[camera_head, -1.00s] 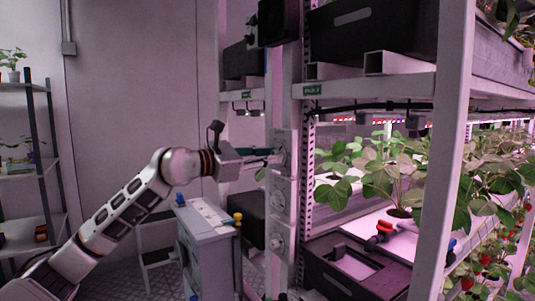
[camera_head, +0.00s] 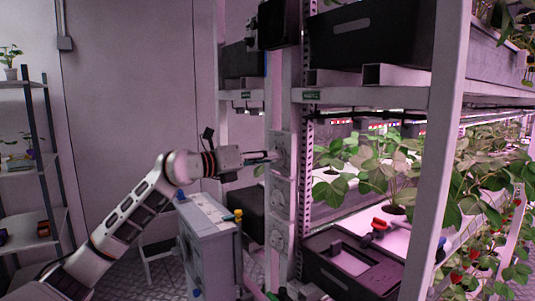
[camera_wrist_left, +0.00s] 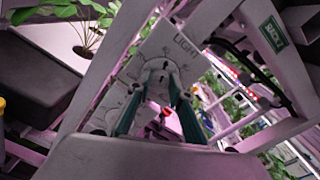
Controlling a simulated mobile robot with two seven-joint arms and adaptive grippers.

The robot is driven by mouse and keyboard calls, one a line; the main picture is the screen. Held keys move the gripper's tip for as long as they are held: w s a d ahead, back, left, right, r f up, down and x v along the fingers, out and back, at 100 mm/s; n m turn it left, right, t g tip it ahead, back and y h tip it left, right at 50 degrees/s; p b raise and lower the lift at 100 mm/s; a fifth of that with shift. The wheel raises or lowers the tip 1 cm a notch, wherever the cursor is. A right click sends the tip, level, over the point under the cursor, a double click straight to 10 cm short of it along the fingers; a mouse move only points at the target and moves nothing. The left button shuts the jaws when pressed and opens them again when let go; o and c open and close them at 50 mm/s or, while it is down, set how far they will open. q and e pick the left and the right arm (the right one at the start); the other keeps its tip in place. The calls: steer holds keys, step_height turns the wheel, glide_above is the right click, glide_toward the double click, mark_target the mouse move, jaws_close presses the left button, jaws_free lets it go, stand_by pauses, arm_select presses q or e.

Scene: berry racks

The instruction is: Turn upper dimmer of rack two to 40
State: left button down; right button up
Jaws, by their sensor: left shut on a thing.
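Three pale dimmer panels sit one above another on the white rack post in the head view: the upper dimmer (camera_head: 283,150), a middle dimmer (camera_head: 278,197) and a lower dimmer (camera_head: 277,240). My left gripper (camera_head: 271,156) reaches the upper one from the left, its fingers at the knob. In the left wrist view, the teal fingers stand on either side of the round pale knob (camera_wrist_left: 156,78), shut on it. The panel (camera_wrist_left: 181,47) behind carries the lettering "LIGHT". The dial reading is too small and partly hidden to read. My right gripper is not in view.
A grey cabinet (camera_head: 211,238) with coloured knobs stands below my left forearm. Black crates (camera_head: 370,38) sit on the upper shelf. Strawberry plants (camera_head: 375,165) and a red-handled valve (camera_head: 379,225) are right of the post. A dark shelf (camera_head: 40,165) stands far left.

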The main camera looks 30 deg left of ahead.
arm_select(q)
steer(key=shift+r+n, duration=0.2)
steer(key=shift+n, duration=0.4)
steer(key=shift+p, duration=0.35)
steer(key=c, duration=1.8)
jaws_free()
steer(key=shift+c, duration=0.2)
steer(key=shift+w+f, duration=0.1)
steer(key=shift+f, duration=0.05)
steer(key=v, duration=1.2)
